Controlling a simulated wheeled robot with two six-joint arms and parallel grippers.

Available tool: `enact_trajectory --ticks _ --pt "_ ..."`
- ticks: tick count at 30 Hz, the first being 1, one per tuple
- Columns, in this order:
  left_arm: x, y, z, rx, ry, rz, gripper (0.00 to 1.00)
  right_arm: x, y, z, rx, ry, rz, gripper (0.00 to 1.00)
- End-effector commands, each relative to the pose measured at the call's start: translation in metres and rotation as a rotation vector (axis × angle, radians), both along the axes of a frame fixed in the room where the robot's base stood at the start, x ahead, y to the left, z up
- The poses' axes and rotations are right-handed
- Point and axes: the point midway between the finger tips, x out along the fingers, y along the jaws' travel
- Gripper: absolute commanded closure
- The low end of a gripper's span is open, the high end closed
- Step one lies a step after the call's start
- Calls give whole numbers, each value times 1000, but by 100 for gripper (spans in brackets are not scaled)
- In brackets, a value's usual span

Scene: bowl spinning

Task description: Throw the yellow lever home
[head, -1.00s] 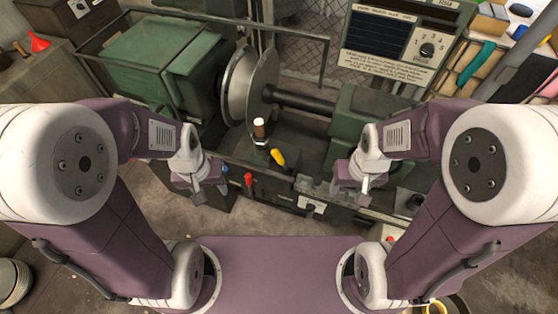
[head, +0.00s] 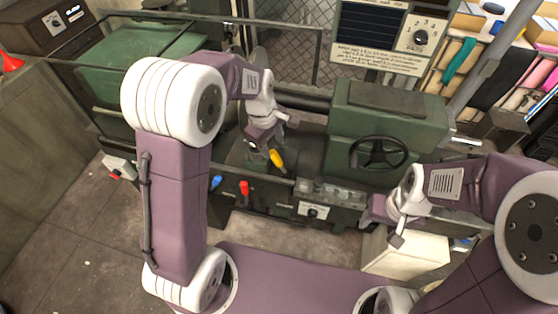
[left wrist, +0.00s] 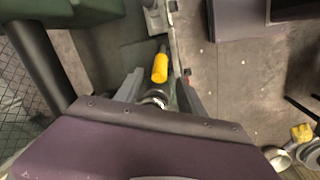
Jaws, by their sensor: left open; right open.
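The yellow lever (head: 276,158) stands on the green machine's front in the head view, with its handle tilted. It also shows in the left wrist view (left wrist: 160,67), just beyond and between my left fingers. My left gripper (head: 270,138) is open and close by the lever, above it in the head view, and I cannot see contact. My right gripper (head: 388,226) is open and empty at the right of the machine front, well apart from the lever.
A red lever (head: 244,188) and a blue lever (head: 215,182) stand left of the yellow one. A black handwheel (head: 378,153) is on the green housing at right. A control panel (head: 390,40) stands behind.

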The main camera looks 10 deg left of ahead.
Motion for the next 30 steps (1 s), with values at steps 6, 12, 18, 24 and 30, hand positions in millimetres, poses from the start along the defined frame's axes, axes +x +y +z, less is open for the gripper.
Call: enact_trajectory --ticks 6,12,18,24,30 --pt "6 -4 -45 2 7 -1 53 0 0 -3 0 0 0 44" --pt "12 -7 -76 0 4 -2 53 0 0 -4 0 0 0 44" --pt "14 -7 -83 1 1 -1 53 0 0 -4 0 0 0 44" --pt "14 -7 -83 1 1 -1 67 0 0 -4 0 0 0 44" --pt "14 -7 -83 1 1 -1 100 0 0 -4 0 0 0 44"
